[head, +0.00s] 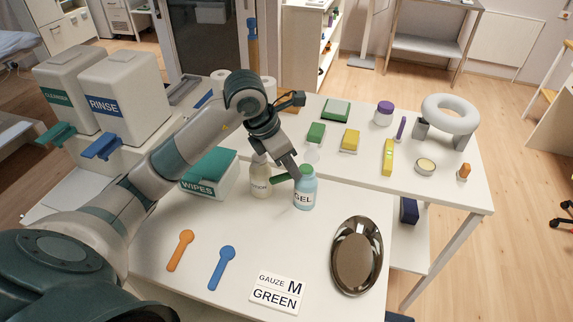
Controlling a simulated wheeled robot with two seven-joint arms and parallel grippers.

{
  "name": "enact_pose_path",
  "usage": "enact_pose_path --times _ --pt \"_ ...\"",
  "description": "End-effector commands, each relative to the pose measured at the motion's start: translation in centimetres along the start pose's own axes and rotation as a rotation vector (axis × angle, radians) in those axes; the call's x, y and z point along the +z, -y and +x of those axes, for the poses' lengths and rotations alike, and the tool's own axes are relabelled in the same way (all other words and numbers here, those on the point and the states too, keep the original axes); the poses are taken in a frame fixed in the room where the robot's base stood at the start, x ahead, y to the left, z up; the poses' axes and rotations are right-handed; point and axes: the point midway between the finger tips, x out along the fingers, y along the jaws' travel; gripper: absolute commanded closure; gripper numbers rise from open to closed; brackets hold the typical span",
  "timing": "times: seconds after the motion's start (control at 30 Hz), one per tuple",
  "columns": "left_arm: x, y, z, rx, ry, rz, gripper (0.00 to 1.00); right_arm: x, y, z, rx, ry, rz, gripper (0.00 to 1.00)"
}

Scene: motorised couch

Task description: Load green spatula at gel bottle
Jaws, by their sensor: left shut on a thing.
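The pale blue gel bottle (304,196), labelled GEL, stands upright on the white table near the middle of the head view. My left gripper (294,174) points down at the top of this bottle and is shut on the green spatula (280,180). The spatula's visible part sticks out to the left of the bottle's top. Its other end is hard to make out, and I cannot tell whether it touches the bottle. My right gripper is out of view.
A cream bottle (260,178) stands just left of the gel bottle, with the WIPES box (207,184) beyond it. Orange (181,249) and blue (221,267) spatulas, a GAUZE M GREEN card (277,292) and a metal tray (340,278) lie in front.

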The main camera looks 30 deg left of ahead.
Motion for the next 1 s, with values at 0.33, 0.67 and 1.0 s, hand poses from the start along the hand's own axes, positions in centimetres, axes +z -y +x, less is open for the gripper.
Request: enact_pose_path --times 0.33,0.67,1.0 --pt "-0.12 0.02 0.16 -0.001 -0.003 0.0 1.0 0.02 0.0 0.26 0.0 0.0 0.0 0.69" --pt "-0.2 0.02 0.32 0.0 -0.003 0.0 1.0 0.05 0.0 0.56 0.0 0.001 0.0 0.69" --pt "-0.31 0.02 0.52 0.0 -0.004 0.0 1.0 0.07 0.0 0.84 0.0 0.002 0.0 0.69"
